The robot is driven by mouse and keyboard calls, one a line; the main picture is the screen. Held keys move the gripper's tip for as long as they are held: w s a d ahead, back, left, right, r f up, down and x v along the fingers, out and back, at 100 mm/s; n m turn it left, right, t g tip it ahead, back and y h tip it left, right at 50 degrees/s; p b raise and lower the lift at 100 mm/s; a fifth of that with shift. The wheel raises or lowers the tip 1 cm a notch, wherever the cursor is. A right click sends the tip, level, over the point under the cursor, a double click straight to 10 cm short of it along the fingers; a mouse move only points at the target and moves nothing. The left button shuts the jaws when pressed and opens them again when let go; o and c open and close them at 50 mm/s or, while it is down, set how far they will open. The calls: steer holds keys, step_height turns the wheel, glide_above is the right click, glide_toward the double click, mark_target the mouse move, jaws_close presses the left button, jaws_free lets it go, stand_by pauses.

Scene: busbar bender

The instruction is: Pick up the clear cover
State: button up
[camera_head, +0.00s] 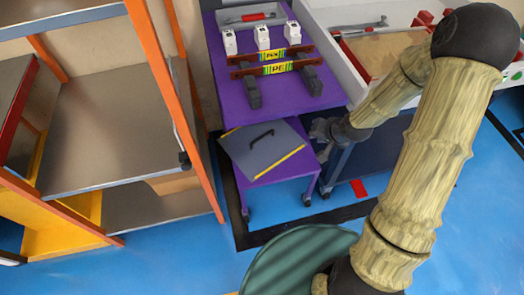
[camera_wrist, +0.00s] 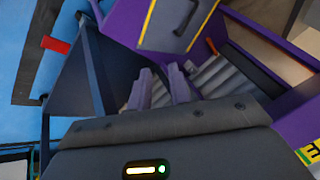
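The cover looks like a flat grey panel with yellow edge strips and a black bar handle (camera_head: 262,135); I cannot tell whether it is see-through. The panel (camera_head: 252,160) lies on a low purple stand beside the larger purple table.
The purple table (camera_head: 300,105) behind holds white breakers and dark red bars with yellow labels. A dark blue cabinet (camera_head: 365,158) stands right of the low stand. A grey shelf with orange posts (camera_head: 115,130) is at left. Blue floor (camera_head: 180,262) is clear in front.

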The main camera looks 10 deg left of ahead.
steer(key=w+a+f+m+t+y+b, duration=0.2)
steer(key=w+a+f+m+y+b, duration=0.1)
steer(key=f+b, duration=0.4)
steer(key=w+a+f+m+t+y+b, duration=0.2)
steer(key=f+b, duration=0.5)
steer(key=f, duration=0.6)
steer(key=shift+w+a+m+y+b, duration=0.35)
steer(key=shift+w+a+m+y, duration=0.35)
steer(key=shift+a, duration=0.45)
steer(key=shift+w+f, duration=0.1)
steer(key=shift+f, duration=0.05)
